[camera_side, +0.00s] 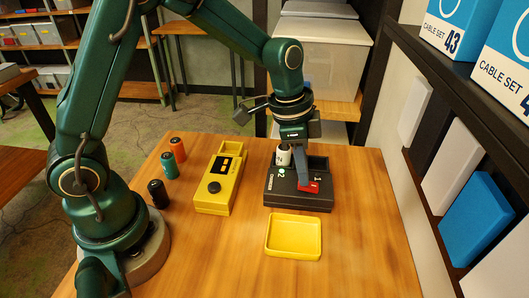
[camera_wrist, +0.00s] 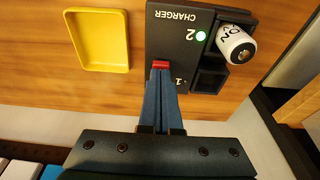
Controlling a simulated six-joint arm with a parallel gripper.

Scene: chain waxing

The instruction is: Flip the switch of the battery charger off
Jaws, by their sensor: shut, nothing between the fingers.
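The black battery charger (camera_side: 297,202) stands on the wooden table and also shows in the wrist view (camera_wrist: 166,25). Its red switch (camera_side: 312,187) is on the top face near the "1" marking; a small part of it (camera_wrist: 161,64) shows at my fingertips in the wrist view. My gripper (camera_side: 303,182) is shut and empty, pointing down at the switch. Its blue fingers (camera_wrist: 160,75) seem to touch the switch, but firm contact cannot be told. A white battery (camera_wrist: 236,45) marked 20 sits in one charger bay, and the green light (camera_wrist: 200,36) by "2" is lit.
An empty yellow tray (camera_side: 293,251) lies in front of the charger. A yellow device (camera_side: 220,172) with a black knob stands left of it. The front right of the table is clear.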

